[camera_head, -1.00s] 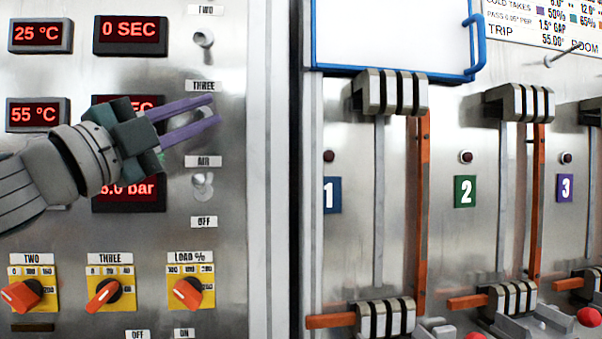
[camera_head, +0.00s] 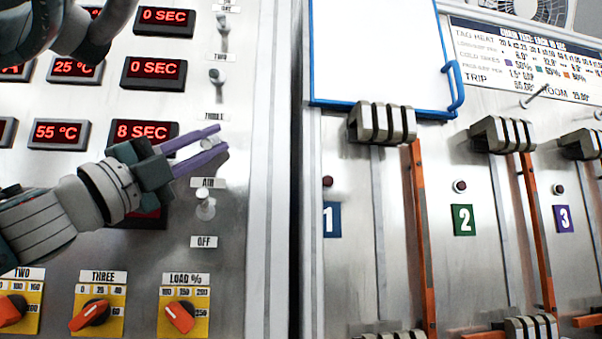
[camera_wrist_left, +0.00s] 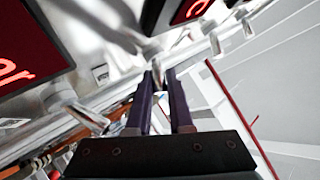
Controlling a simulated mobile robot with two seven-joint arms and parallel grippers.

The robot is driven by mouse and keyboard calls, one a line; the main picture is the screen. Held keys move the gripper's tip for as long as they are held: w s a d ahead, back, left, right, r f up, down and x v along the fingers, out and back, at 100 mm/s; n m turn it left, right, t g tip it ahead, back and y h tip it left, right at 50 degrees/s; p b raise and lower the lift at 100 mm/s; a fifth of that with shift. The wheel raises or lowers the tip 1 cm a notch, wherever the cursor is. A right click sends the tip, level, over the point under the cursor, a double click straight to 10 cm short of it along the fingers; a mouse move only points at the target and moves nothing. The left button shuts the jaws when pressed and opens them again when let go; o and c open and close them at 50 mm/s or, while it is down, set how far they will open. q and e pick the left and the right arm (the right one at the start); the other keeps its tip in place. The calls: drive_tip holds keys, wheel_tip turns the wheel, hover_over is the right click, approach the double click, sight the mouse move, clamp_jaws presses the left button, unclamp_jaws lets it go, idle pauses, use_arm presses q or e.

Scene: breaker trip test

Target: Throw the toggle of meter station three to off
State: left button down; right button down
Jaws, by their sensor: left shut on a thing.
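The THREE toggle (camera_head: 209,143) is a small metal lever below its THREE label (camera_head: 214,117) on the steel panel. My left gripper (camera_head: 212,143) has its purple fingers on either side of the lever and is shut on it. In the left wrist view the lever (camera_wrist_left: 157,72) shows between the fingertips. The fingers partly hide it, so its throw position is hard to tell. The display beside it (camera_head: 144,131) reads 8 SEC.
The TWO toggle (camera_head: 217,78) stands above and the AIR toggle (camera_head: 205,205) just below, with an OFF label (camera_head: 203,242) under it. Orange knobs (camera_head: 180,317) line the panel's bottom. Breakers with large handles (camera_head: 382,124) stand to the right.

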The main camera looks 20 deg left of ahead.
use_arm(q)
drive_tip(key=c, duration=1.1)
unclamp_jaws()
drive_tip(key=shift+s+a+f+b, duration=0.1)
drive_tip(key=shift+s+f+b, duration=0.2)
drive_tip(key=shift+f, duration=0.15)
drive_tip(key=b+v, duration=0.4)
drive_tip(key=v, duration=0.5)
drive_tip(key=shift+r, duration=0.1)
